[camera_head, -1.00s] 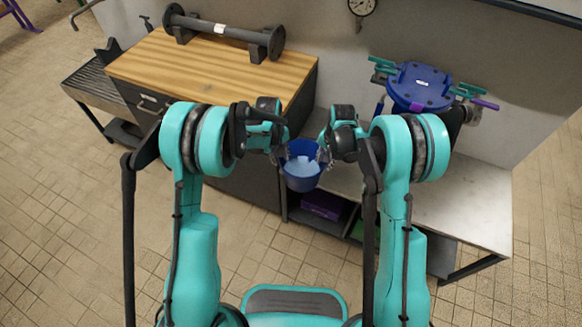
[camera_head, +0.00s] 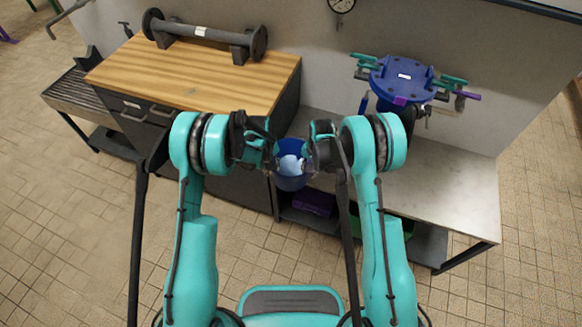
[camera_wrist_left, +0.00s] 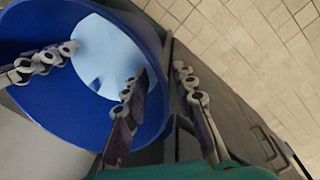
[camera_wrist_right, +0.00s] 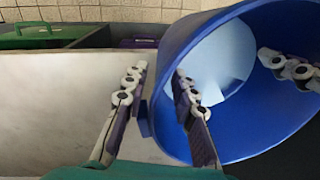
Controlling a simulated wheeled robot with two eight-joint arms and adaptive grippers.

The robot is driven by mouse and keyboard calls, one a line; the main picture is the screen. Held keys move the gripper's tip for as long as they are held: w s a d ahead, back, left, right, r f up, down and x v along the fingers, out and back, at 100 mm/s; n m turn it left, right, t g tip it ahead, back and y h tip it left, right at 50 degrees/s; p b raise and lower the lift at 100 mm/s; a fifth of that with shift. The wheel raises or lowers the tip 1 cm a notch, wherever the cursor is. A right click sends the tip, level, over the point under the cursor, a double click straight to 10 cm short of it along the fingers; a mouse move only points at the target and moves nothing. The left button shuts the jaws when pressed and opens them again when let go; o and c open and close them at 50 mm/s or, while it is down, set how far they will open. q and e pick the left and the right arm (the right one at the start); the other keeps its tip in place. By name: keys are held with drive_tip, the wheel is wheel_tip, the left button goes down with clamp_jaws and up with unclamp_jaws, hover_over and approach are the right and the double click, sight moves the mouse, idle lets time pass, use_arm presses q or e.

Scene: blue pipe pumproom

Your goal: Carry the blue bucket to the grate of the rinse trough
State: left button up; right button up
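The blue bucket (camera_head: 290,181) is at the left end of the low bench, with a pale blue inside; whether it touches the bench top cannot be told. My left gripper (camera_head: 276,153) is at its left rim. In the left wrist view my left gripper (camera_wrist_left: 160,95) has one finger inside and one outside the bucket wall, with a visible gap. My right gripper (camera_head: 306,155) is at the right rim. In the right wrist view its fingers (camera_wrist_right: 155,90) also straddle the wall, spread apart. The grate of the rinse trough (camera_head: 72,100) is at far left.
A wood-topped cabinet (camera_head: 200,80) with a flanged pipe (camera_head: 205,32) stands between bench and trough. A blue flanged lid (camera_head: 403,78) with clamps is over the bench (camera_head: 450,190). Purple (camera_head: 313,203) and green boxes sit below. Tiled floor is open in front.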

use_arm(q)
drive_tip(key=shift+f, duration=0.15)
use_arm(e)
drive_tip(key=shift+f, duration=0.15)
use_arm(q)
drive_tip(key=shift+c, duration=0.3)
use_arm(e)
drive_tip(key=shift+c, duration=0.3)
use_arm(q)
clamp_jaws()
use_arm(e)
clamp_jaws()
